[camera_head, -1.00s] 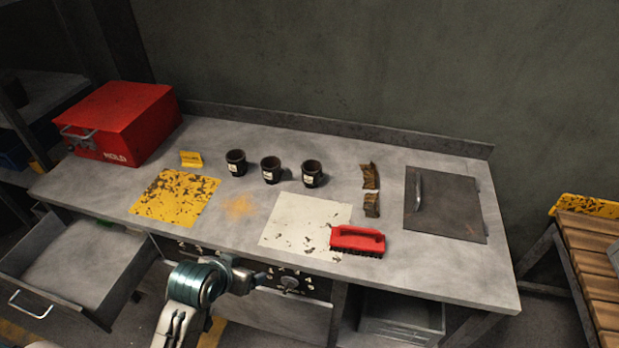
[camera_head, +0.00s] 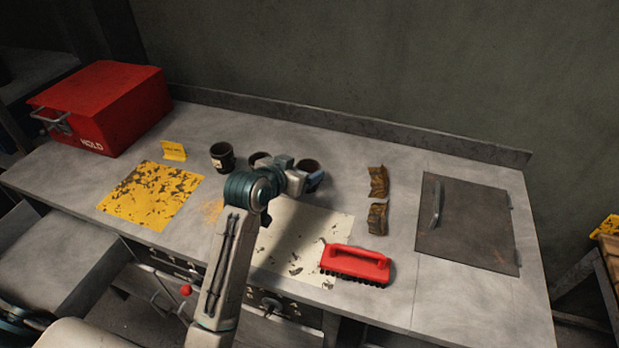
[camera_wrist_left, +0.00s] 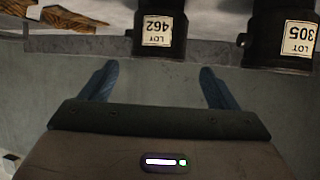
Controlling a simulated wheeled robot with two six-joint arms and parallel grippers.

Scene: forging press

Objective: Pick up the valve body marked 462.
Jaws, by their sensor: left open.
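The valve body marked 462 (camera_wrist_left: 160,28) is a dark cup-like piece with a white "LOT 462" label, upside down at the top middle of the left wrist view. In the head view it appears to be the rightmost dark cup (camera_head: 309,165), partly hidden by my left gripper (camera_head: 313,182). In the wrist view the open left gripper (camera_wrist_left: 158,70) has its blue fingers spread, with the 462 piece ahead of the gap. Nothing is between the fingers. The valve body marked 305 (camera_wrist_left: 283,35) stands beside it. My right gripper is not in view.
A third dark cup (camera_head: 222,157) stands left on the grey bench. Two brown pieces (camera_head: 378,182) lie right of the cups. A red brush (camera_head: 355,262) lies in front. A red box (camera_head: 100,105) stands at left; a dark hatch (camera_head: 470,222) is at right.

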